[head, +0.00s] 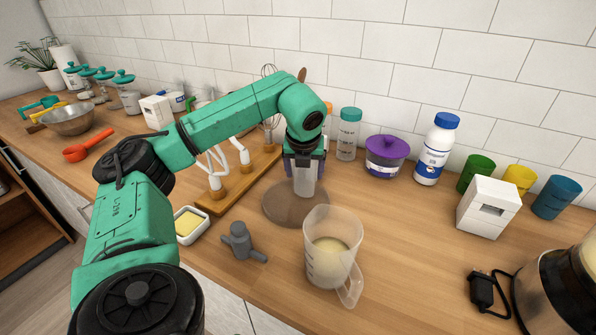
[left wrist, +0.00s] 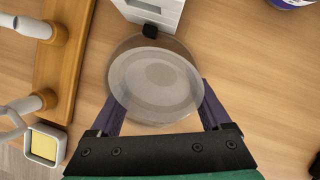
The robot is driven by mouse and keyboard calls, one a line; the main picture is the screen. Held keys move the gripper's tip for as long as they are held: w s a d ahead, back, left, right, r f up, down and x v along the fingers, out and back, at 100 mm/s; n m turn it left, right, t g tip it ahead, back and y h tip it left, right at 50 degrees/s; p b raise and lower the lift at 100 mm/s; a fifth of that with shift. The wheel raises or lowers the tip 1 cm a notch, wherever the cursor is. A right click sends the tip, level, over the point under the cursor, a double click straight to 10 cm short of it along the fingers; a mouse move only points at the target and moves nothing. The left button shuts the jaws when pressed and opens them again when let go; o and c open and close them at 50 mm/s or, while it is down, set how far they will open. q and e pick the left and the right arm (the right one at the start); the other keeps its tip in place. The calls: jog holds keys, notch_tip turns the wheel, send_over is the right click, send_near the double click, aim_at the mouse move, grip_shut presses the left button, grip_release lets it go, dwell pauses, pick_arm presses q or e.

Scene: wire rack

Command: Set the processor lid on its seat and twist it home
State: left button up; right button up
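The lid (head: 277,205) is a clear brownish disc with an upright clear tube, low over or on the counter behind the jug. Whether it touches the wood I cannot tell. My left gripper (head: 305,170) points down with its fingers on either side of the tube. In the left wrist view the tube's round clear top (left wrist: 155,90) fills the space between the purple fingers and meets both. A clear handled jug (head: 333,228) with cream-coloured contents stands in front. A dark and metal appliance (head: 565,295) is cut off at the right edge. My right gripper is out of view.
A grey hubbed part (head: 240,240) and a butter dish (head: 190,222) lie left of the jug. A wooden peg board (head: 225,198) is beside the lid. A white box (head: 488,208), cups, bottles and a purple-lidded jar (head: 387,157) line the back.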

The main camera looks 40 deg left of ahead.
pick_arm(q)
grip_shut()
jog(key=shift+w+r+p, duration=0.1)
jog(key=shift+r+p, duration=0.6)
jog(key=shift+r, duration=0.15)
jog(key=shift+r+p, duration=1.2)
jog(key=shift+r, duration=0.45)
